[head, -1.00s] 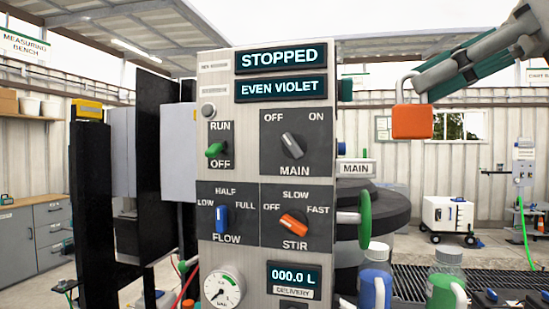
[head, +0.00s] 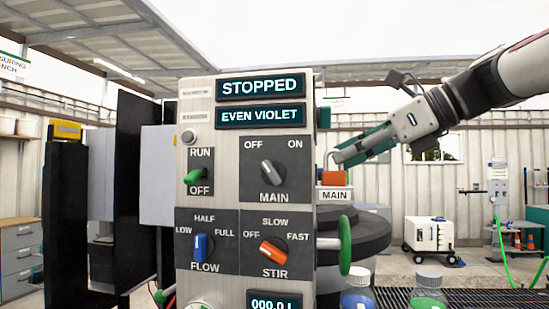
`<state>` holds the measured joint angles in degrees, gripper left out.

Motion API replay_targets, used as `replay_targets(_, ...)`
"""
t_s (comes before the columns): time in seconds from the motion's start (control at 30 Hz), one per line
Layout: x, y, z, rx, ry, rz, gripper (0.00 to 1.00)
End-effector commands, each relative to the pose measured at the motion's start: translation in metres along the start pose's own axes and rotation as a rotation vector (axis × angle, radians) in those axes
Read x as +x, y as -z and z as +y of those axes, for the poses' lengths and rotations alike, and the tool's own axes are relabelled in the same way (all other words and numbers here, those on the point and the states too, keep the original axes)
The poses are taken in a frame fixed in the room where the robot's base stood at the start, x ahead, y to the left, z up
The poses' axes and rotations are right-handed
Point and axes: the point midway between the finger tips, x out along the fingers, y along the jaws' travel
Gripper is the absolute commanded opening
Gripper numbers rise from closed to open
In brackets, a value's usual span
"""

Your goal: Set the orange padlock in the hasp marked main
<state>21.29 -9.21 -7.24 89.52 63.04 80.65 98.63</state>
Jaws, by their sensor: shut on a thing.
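The orange padlock (head: 334,178) hangs upright at the right edge of the control panel, just above the white plate marked MAIN (head: 335,194). Its grey shackle (head: 327,158) shows at its upper left. My gripper (head: 340,157) comes in from the upper right, with its dark green fingers shut on the padlock. The hasp itself is not clearly visible behind the padlock and fingers. I cannot tell whether the shackle is through it or only beside it.
The panel (head: 228,160) reads STOPPED and EVEN VIOLET. Its MAIN knob (head: 273,173) points toward OFF. A green handwheel (head: 345,245) stands below the MAIN plate, beside a dark round tank lid (head: 365,236). Several capped bottles (head: 428,285) stand lower right. Open air lies right of the padlock.

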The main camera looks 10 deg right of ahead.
Motion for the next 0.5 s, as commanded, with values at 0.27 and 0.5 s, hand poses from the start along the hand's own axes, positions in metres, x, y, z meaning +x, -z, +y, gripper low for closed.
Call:
replay_targets(0.27, 0.0015, 0.0045, 0.0010, -0.001, 0.001, -0.001, 0.00)
replay_targets(0.5, 0.0026, 0.0070, 0.0014, -0.001, 0.000, -0.001, 0.23)
